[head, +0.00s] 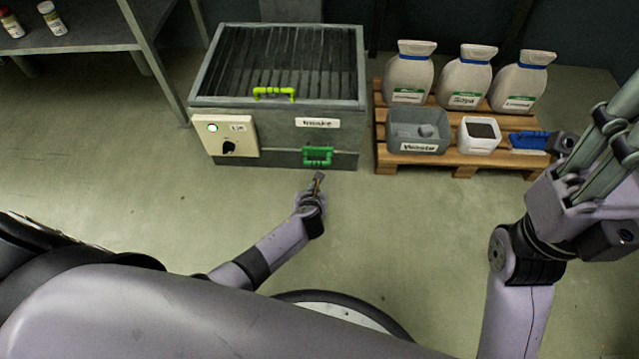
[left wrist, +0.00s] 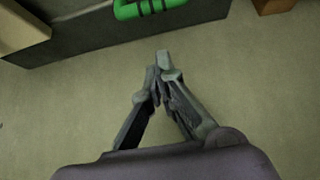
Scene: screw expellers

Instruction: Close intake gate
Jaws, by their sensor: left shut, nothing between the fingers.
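The intake machine (head: 340,138) is a grey metal box with dark slats on top and a label reading "Intake". A yellow-green handle (head: 273,93) sits at the front edge of the slatted top. A green handle (head: 318,156) is low on its front face; it also shows at the top of the left wrist view (left wrist: 148,8). Which part is the gate I cannot tell for sure. My left gripper (head: 319,178) is shut and empty, just in front of and below the green handle, apart from it. It also shows in the left wrist view (left wrist: 164,62). My right gripper (head: 612,115) is raised at the right edge, its fingertips cut off.
A cream control box (head: 228,134) with a lit green button and black knob is on the machine's left front. A wooden pallet (head: 430,165) at right holds several sacks, a grey bin (head: 415,130), a white tub (head: 478,135) and a blue object (head: 528,141). A shelf (head: 85,38) stands at left.

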